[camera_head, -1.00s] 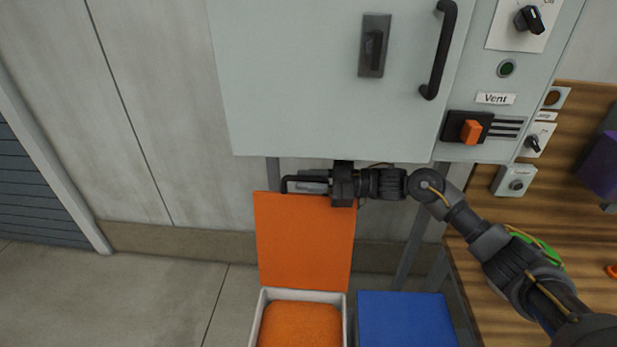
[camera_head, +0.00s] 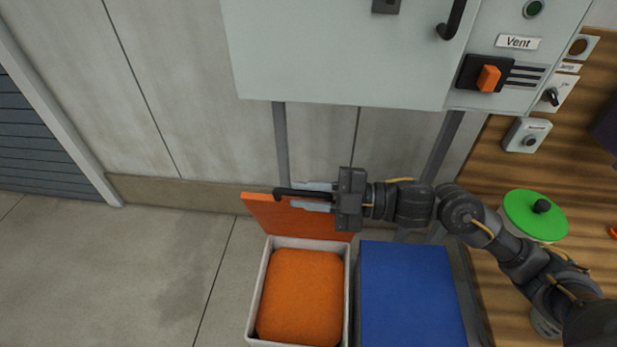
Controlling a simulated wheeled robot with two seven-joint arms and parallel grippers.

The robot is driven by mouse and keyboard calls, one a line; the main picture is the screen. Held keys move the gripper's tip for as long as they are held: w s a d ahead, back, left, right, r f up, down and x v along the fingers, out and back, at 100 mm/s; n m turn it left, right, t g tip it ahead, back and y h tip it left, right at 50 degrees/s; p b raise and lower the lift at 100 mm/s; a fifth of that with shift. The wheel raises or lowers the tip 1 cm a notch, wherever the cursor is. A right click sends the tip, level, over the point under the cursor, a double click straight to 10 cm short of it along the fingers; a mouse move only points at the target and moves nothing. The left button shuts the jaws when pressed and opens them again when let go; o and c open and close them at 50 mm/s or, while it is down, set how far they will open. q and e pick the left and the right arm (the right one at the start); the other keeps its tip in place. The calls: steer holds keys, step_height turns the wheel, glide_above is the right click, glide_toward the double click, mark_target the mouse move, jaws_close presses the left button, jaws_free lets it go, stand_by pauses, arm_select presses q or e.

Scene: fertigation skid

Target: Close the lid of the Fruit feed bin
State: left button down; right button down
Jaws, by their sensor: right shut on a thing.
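The feed bin (camera_head: 257,290) is a pale open box on the floor, filled with orange material (camera_head: 300,297). Its orange lid (camera_head: 310,220) is hinged at the back edge and stands partly raised, tilted, seen foreshortened. A dark handle (camera_head: 290,193) sits at the lid's upper edge. My right gripper (camera_head: 312,197) comes in from the right, and its fingers are shut on this handle. No label reading Fruit shows on the bin. My left gripper is not in view.
A bin with a closed blue lid (camera_head: 412,295) stands just right of the open bin. A grey cabinet (camera_head: 340,55) on legs hangs above and behind. A green-lidded pot (camera_head: 535,214) is on the wooden bench at right. The floor at left is clear.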

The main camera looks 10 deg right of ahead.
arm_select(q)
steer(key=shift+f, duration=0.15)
arm_select(e)
steer(key=shift+s+a+f, duration=0.1)
steer(key=shift+s, duration=0.3)
steer(key=c, duration=1.4)
jaws_free()
